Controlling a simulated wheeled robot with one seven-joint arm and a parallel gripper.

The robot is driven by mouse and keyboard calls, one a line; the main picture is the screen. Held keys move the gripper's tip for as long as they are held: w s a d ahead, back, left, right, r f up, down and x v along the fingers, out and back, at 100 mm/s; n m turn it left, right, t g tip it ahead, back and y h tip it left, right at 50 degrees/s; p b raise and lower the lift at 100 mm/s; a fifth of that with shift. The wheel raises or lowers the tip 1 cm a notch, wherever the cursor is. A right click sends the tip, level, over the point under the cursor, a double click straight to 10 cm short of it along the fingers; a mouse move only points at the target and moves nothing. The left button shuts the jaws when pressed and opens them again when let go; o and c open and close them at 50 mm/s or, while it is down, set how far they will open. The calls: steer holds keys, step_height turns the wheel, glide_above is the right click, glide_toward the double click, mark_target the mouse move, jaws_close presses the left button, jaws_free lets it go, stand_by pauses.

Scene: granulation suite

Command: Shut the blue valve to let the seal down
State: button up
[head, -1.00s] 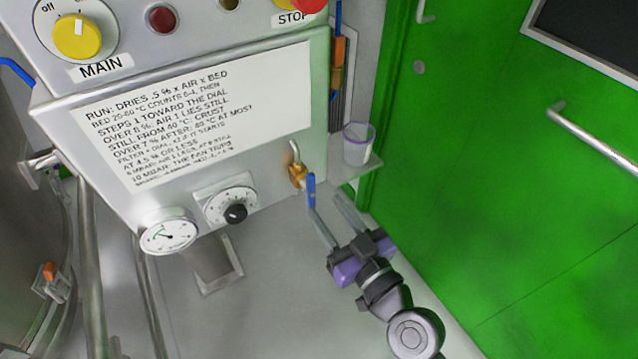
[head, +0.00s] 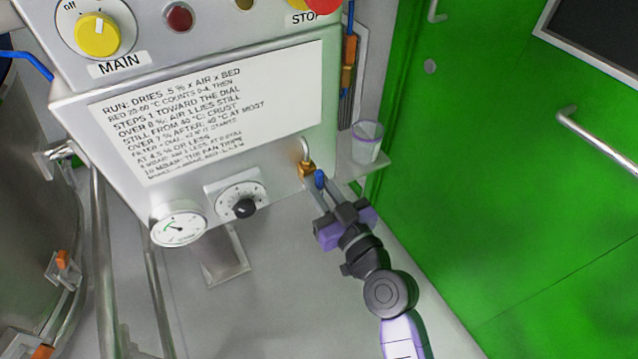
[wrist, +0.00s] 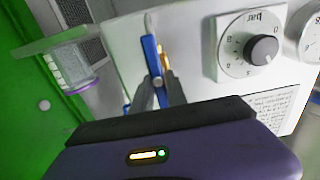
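The blue valve is a blue lever (head: 319,179) on a brass body (head: 306,168) with a bent steel pipe, at the lower right corner of the grey control cabinet. In the wrist view the lever (wrist: 151,52) runs long and slightly tilted beside the brass body (wrist: 165,56). My gripper (head: 322,190) is at the lever. In the wrist view its two grey fingers (wrist: 160,88) lie close on either side of the lever's lower part and appear closed on it. The fingers hide part of the lever in the head view.
A pressure gauge (head: 179,224) and a black-knobbed dial (head: 241,206) sit left of the valve. A clear cup (head: 367,142) stands on a small shelf (head: 362,168) to the right, near the green door (head: 500,200). Steel pipes and a vessel are at far left.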

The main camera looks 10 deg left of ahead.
jaws_close()
steer(key=m, duration=0.4)
steer(key=shift+w+d+f+m, duration=0.1)
steer(key=shift+d+m, duration=0.15)
steer(key=shift+m, duration=0.05)
steer(key=m, duration=0.4)
steer(key=shift+w+d+f+m, duration=0.1)
steer(key=shift+d+m, duration=0.05)
steer(key=shift+m, duration=0.15)
steer(key=shift+w+d+f+m+p, duration=0.1)
steer(key=shift+f+m+p, duration=0.1)
steer(key=shift+m, duration=1.25)
steer(key=shift+s+a+f+m+p, duration=0.1)
steer(key=shift+m+p, duration=0.1)
steer(key=shift+m, duration=1.3)
steer(key=shift+w+d+f+m+p, duration=0.1)
steer(key=shift+m+p, duration=0.1)
steer(key=shift+m, duration=1.25)
steer(key=o, duration=0.8)
jaws_free()
steer(key=shift+o, duration=0.2)
